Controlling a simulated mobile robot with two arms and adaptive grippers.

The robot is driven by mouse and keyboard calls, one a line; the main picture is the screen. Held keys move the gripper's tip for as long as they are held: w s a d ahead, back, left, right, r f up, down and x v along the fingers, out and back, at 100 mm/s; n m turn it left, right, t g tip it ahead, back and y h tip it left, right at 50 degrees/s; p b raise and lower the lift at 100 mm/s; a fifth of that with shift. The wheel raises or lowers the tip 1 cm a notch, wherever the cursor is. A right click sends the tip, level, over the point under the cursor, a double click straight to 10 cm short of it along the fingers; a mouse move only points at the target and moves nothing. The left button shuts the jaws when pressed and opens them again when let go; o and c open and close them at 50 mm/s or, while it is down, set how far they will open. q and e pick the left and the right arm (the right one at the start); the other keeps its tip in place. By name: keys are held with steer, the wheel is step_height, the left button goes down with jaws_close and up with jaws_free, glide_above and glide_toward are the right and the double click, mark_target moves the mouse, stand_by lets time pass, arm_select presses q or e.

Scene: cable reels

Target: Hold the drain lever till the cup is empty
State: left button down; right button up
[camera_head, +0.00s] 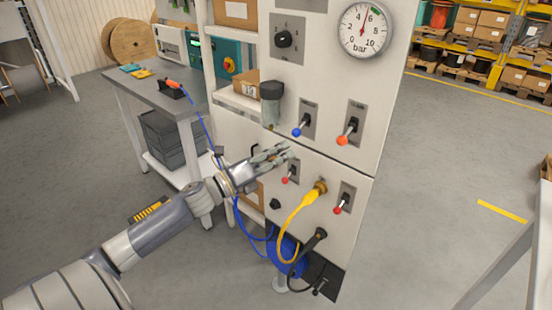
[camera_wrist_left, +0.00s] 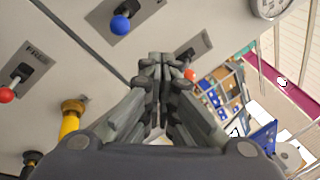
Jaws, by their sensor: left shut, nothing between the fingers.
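A clear cup (camera_head: 272,113) with a black cap hangs at the left side of the grey panel (camera_head: 330,80); its liquid level is too small to read. Right of it are a blue-knobbed lever (camera_head: 300,128) and an orange-knobbed lever (camera_head: 346,136). Below are two red-knobbed levers, one (camera_head: 288,178) close under my fingers, one (camera_head: 340,206) lower right. I cannot read which is marked drain. My left gripper (camera_head: 284,152) is shut and empty before the panel, below the blue knob. In the left wrist view, the blue knob (camera_wrist_left: 120,25) stands clear of the fingertips (camera_wrist_left: 160,62).
A yellow plug and cable (camera_head: 300,212) and a black plug (camera_head: 318,237) stick out below. A pressure gauge (camera_head: 364,30) and a rotary knob (camera_head: 284,39) sit above. A grey workbench (camera_head: 160,95) stands at left. The floor right of the panel is open.

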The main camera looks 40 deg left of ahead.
arm_select(q)
steer(key=shift+s+a+r, duration=0.1)
steer(key=shift+s+a, duration=0.05)
steer(key=shift+s, duration=0.3)
steer(key=shift+s+a+r, duration=0.1)
steer(key=shift+s+a, duration=0.05)
steer(key=shift+s, duration=0.25)
arm_select(e)
steer(key=shift+d+f, duration=0.25)
steer(key=shift+d, duration=0.4)
arm_select(q)
steer(key=shift+d, duration=0.1)
arm_select(e)
steer(key=shift+d, duration=0.1)
